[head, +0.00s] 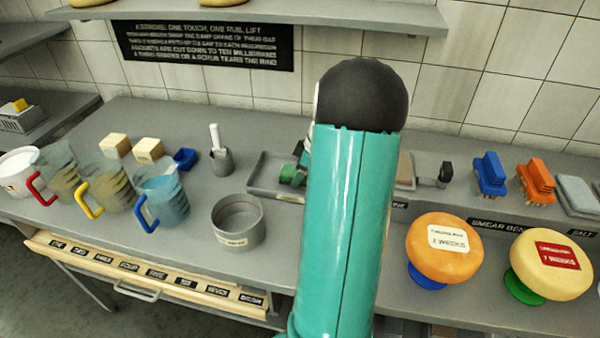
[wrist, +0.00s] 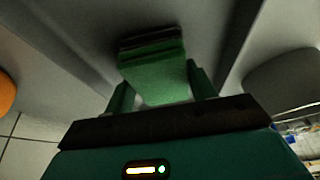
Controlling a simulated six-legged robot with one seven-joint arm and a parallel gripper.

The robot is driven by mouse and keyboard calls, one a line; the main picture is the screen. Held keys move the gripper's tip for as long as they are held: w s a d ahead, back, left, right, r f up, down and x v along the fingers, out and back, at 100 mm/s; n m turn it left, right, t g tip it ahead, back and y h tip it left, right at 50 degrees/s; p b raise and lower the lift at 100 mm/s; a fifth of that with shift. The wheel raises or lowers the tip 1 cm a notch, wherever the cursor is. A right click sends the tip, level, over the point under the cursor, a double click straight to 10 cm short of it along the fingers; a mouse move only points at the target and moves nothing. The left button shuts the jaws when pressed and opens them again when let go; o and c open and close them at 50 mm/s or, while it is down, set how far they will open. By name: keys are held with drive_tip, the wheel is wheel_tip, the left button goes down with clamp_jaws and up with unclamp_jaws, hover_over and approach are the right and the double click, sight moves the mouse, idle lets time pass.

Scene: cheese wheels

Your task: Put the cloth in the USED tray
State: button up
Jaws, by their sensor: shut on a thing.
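A green folded cloth (wrist: 155,75) sits between the two fingers of my gripper (wrist: 160,84) in the wrist view, and the gripper is shut on it. In the head view a bit of the green cloth (head: 291,176) shows just left of my arm, over or in a shallow grey tray (head: 262,181). My arm hides most of the gripper and the tray's right part. I cannot read a label on this tray, so I cannot tell whether it is the USED one. Whether the cloth touches the tray is unclear.
A round grey tub (head: 238,222) stands in front of the tray, and a small pot with a white handle (head: 221,159) to its left. Several jugs, including a blue-handled one (head: 163,195), stand further left. Two cheese wheels (head: 445,250) (head: 552,265) and brushes (head: 490,175) are at right.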

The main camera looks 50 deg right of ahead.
drive_tip(key=shift+f, duration=0.25)
drive_tip(key=o, duration=1)
drive_tip(key=v, duration=1.2)
drive_tip(key=shift+r, duration=0.15)
drive_tip(key=w+a+r+m+h, duration=0.1)
drive_tip(key=w+a+r, duration=0.1)
drive_tip(key=a, duration=0.6)
drive_tip(key=w+a+r, duration=0.2)
drive_tip(key=a+r, duration=0.1)
drive_tip(key=a, duration=0.5)
drive_tip(key=w+a+r+m+h, duration=0.1)
drive_tip(key=w+a+r, duration=0.1)
drive_tip(key=a, duration=0.6)
drive_tip(key=s+a+m, duration=0.1)
drive_tip(key=s+a, duration=0.2)
drive_tip(key=a, duration=0.3)
drive_tip(key=s+a+t, duration=0.1)
drive_tip(key=s+a, duration=0.2)
drive_tip(key=a, duration=0.4)
drive_tip(key=s+a+m, duration=0.1)
drive_tip(key=s+a, duration=0.2)
drive_tip(key=a, duration=0.4)
drive_tip(key=shift+s+a+r+m, duration=0.1)
drive_tip(key=shift+s+r+m, duration=0.15)
drive_tip(key=shift+m, duration=0.05)
